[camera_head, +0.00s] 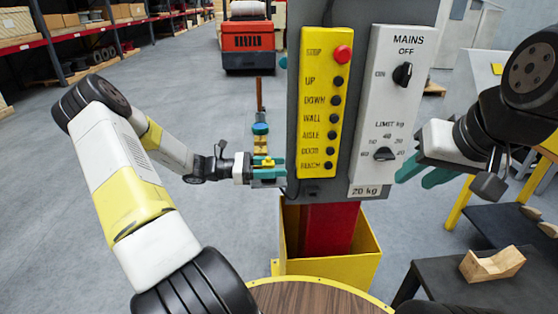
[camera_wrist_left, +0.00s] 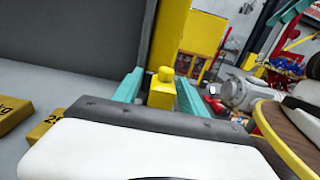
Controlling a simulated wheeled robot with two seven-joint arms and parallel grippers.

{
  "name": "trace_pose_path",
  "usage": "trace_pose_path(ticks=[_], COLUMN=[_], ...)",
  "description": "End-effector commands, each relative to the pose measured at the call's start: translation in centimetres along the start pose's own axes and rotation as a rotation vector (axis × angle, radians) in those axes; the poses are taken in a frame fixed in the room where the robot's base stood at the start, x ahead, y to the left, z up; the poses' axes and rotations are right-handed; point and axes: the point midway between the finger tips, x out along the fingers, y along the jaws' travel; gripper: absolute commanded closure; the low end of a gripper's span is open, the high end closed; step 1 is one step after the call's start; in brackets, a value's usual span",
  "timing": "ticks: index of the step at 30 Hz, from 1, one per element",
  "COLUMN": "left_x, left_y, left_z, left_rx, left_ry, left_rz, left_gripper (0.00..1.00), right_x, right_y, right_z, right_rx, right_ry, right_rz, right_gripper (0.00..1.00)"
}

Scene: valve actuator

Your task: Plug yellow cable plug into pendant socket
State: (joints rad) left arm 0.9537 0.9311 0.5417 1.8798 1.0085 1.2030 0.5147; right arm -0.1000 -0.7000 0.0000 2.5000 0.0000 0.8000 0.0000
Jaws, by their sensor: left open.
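The yellow cable plug (camera_head: 267,162) is at my left gripper (camera_head: 270,174), close to the lower left edge of the yellow pendant (camera_head: 320,100). In the left wrist view the plug (camera_wrist_left: 162,90) stands between the two teal fingers of my left gripper (camera_wrist_left: 160,92), which are apart. I cannot tell whether either finger touches it. The pendant has a red stop button and a column of black buttons. I cannot make out its socket. My right gripper (camera_head: 425,175) is right of the grey mains panel (camera_head: 392,100), its teal fingers apart and empty.
A grey board carries the pendant and panel above a red post (camera_head: 327,228) in a yellow bin (camera_head: 370,262). A round wooden table top (camera_head: 315,298) is in front. A dark bench (camera_head: 490,285) with a wooden cradle (camera_head: 492,265) is at right. Shelves stand behind left.

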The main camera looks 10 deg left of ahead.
Motion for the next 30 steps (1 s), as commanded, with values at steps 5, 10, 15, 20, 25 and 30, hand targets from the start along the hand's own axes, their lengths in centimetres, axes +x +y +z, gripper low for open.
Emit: trace_pose_path(ticks=[5,10,15,20,25,30], left_x=[0.0,0.0,0.0,0.0,0.0,0.0], left_y=[0.0,0.0,0.0,0.0,0.0,0.0], left_z=[0.0,0.0,0.0,0.1,0.9,3.1], left_rx=[0.0,0.0,0.001,0.001,0.002,0.003], left_ry=[0.0,0.0,0.0,0.0,0.0,0.003], left_rz=[0.0,0.0,0.0,0.0,0.0,-0.001], left_gripper=[0.67,1.0,1.0,1.0,1.0,1.0], right_x=[0.0,0.0,0.0,0.0,0.0,0.0], right_y=[0.0,0.0,0.0,0.0,0.0,0.0], right_z=[0.0,0.0,0.0,0.0,0.0,0.0], right_rx=[0.0,0.0,0.0,0.0,0.0,0.0], right_ry=[0.0,0.0,0.0,0.0,0.0,0.0], right_rz=[0.0,0.0,0.0,0.0,0.0,0.0], right_gripper=[0.64,0.64,0.64,0.64,0.64,0.64])
